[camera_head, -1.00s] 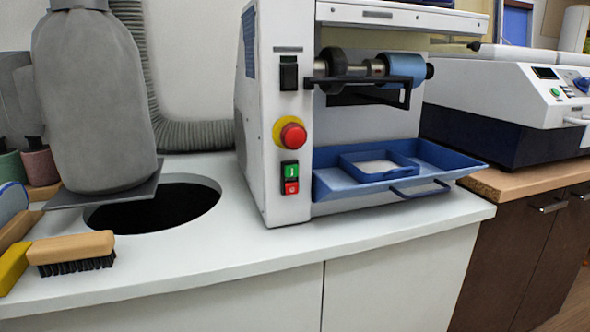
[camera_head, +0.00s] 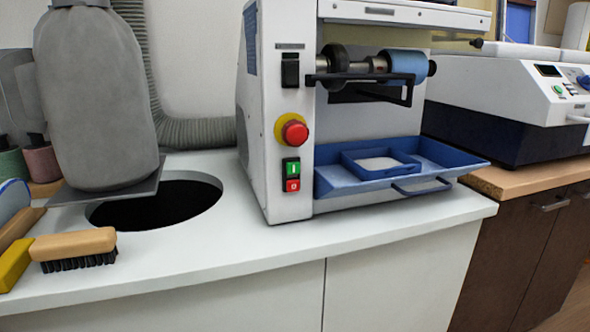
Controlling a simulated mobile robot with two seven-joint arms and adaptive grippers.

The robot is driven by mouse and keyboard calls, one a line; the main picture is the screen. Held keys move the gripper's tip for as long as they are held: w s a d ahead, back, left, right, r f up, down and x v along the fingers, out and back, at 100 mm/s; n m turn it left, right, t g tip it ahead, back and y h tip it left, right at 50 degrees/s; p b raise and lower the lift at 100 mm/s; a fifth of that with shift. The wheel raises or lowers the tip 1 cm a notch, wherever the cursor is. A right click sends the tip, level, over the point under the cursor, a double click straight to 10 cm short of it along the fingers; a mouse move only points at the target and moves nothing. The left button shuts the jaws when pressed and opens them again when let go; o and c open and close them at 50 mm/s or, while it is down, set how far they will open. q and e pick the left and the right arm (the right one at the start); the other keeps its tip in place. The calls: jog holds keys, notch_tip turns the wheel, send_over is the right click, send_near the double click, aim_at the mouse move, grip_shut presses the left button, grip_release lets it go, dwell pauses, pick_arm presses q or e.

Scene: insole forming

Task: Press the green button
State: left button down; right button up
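The green button (camera_head: 292,170) is on the front panel of the white machine (camera_head: 275,100), marked with a white line. A red button (camera_head: 292,185) sits directly below it in the same black housing. Above them is a red mushroom-shaped knob (camera_head: 295,132) on a yellow base, and above that a black switch (camera_head: 290,70). Nothing covers the green button. Neither of my grippers shows in the head view.
A blue tray (camera_head: 447,173) with a handle juts from the machine. A grey bag (camera_head: 95,100) hangs left, beside a round dark hole (camera_head: 165,207) in the white counter (camera_head: 230,250). A brush (camera_head: 75,245) lies front left. Another machine (camera_head: 485,100) stands right.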

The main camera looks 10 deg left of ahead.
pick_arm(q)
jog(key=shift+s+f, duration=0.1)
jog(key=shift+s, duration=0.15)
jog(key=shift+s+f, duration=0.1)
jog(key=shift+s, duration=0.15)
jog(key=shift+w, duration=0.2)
